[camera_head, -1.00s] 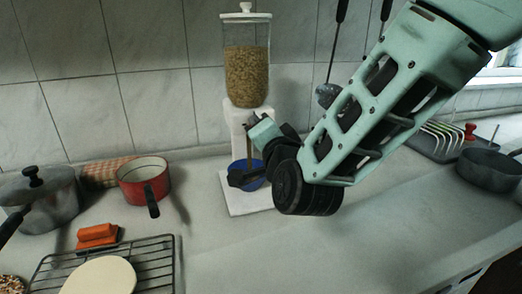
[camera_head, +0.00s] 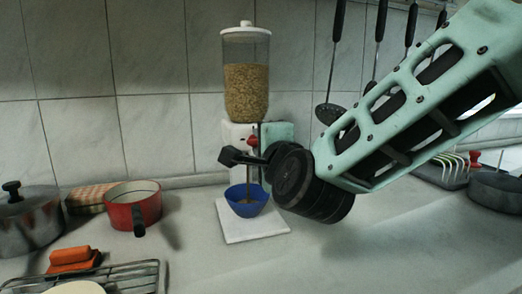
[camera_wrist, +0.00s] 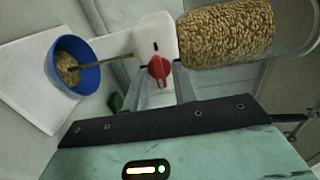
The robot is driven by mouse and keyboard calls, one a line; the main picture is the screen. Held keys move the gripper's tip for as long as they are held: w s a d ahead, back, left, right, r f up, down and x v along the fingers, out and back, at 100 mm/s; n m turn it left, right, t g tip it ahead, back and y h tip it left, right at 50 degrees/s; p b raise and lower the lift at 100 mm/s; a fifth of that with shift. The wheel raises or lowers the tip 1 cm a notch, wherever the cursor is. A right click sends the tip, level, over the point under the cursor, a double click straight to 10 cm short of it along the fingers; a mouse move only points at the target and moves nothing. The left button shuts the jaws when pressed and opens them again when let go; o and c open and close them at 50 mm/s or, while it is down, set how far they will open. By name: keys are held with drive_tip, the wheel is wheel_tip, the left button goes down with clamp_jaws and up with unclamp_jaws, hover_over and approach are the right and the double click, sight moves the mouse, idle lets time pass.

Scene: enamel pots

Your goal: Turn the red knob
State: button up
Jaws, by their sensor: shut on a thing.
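The cereal dispenser (camera_head: 246,85) stands against the tiled wall, with a clear container of cereal above a white body. Its red knob (camera_wrist: 160,68) faces the wrist camera. It also shows as a small red patch in the head view (camera_head: 252,142). My gripper (camera_wrist: 161,80) has its two fingers on either side of the knob, shut on it. A blue bowl (camera_head: 247,201) stands on the dispenser's white base below. A thin brown stream of cereal (camera_wrist: 105,61) runs from the dispenser into the bowl, where some cereal lies.
A red pot (camera_head: 133,208), a grey lidded pot (camera_head: 30,220) and a wire rack (camera_head: 125,276) are at the left. Ladles (camera_head: 329,110) hang behind my arm. A dish rack (camera_head: 440,172) and a dark pan (camera_head: 497,190) are at the right.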

idle(0.3)
drive_tip(key=o, duration=0.6)
drive_tip(key=b+v, duration=0.1)
drive_tip(key=v, duration=1.6)
drive_tip(key=shift+s+d, duration=0.1)
drive_tip(key=shift+s, duration=0.15)
